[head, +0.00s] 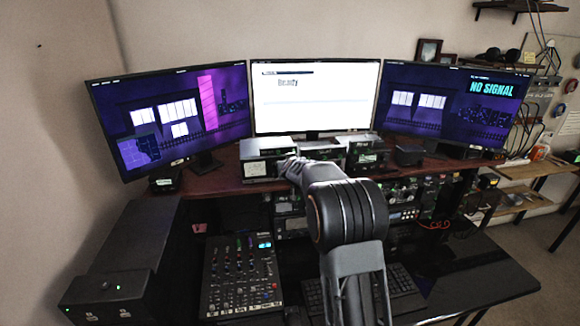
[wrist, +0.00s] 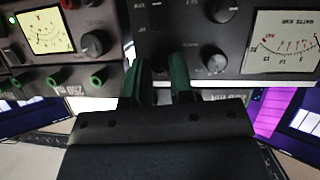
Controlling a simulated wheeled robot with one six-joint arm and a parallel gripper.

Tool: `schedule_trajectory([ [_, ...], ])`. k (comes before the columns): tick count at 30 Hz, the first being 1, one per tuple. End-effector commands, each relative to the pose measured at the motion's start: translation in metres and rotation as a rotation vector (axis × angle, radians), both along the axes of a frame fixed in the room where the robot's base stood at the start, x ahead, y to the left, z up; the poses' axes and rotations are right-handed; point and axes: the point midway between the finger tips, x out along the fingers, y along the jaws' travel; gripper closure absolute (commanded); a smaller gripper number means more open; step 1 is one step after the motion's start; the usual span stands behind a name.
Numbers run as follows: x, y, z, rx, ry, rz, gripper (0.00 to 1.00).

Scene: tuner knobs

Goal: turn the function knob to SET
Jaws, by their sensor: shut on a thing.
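My gripper (wrist: 158,72) has its two green-dark fingers against the dark front panel of a tuner box (wrist: 190,40) in the wrist view. The fingers are close together and shut on a knob, which they mostly hide. I cannot read a label or pointer on it, so its setting cannot be told. Other dark knobs on this panel, such as one knob (wrist: 213,58), stand clear beside the fingers. In the head view the tuner box (head: 262,160) is at the left of the desk shelf, with my gripper (head: 291,168) at its right side, partly hidden by my arm.
The wrist view is upside down. A second box (wrist: 45,60) with a lit meter and green terminals is close on its left. In the head view, monitors (head: 315,98) stand behind, and a mixer (head: 240,275) lies below. Another metered box (head: 367,158) stands right of my arm.

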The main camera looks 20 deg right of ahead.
Motion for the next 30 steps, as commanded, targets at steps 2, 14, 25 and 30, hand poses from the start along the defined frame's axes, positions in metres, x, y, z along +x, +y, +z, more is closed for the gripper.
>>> schedule_trajectory([
  [2, 0.0001, -0.0003, -0.002, 0.015, -0.004, 0.0, 1.0],
  [14, -0.0001, -0.003, -0.0088, 0.26, -0.058, 0.002, 1.0],
  [25, -0.0008, -0.0054, -0.0072, 0.524, -0.109, 0.0, 1.0],
  [30, -0.001, -0.0062, -0.0051, 0.606, -0.124, -0.001, 1.0],
])
